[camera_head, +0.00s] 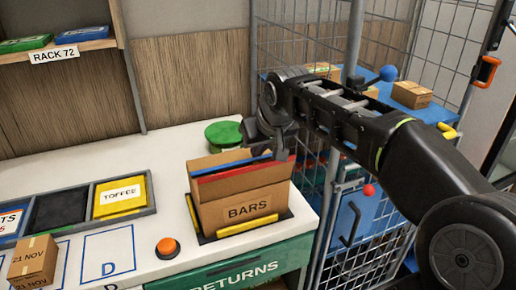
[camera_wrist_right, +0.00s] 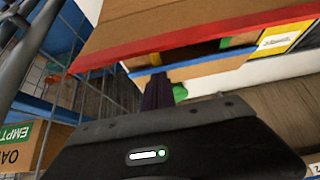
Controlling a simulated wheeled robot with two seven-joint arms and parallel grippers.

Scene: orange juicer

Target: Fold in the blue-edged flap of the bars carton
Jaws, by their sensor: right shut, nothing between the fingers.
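The open bars carton (camera_head: 243,207) stands upright in a black and yellow holder on the white counter. Its blue-edged flap (camera_head: 217,164) stands up behind the red-edged flap (camera_head: 235,172). In the right wrist view the red edge (camera_wrist_right: 190,42) crosses the top, with part of the blue edge (camera_wrist_right: 147,72) below it. My right gripper (camera_head: 281,150) is shut and empty, at the right end of the flaps; its dark fingers (camera_wrist_right: 156,92) reach close to the blue edge. I cannot tell whether they touch it. My left gripper is in neither view.
A green round lid (camera_head: 224,133) lies behind the carton. A wire cage (camera_head: 318,190) stands close on the right. An orange button (camera_head: 167,247), a small dated box (camera_head: 33,261) and a tray with a toffee pack (camera_head: 120,197) are to the left.

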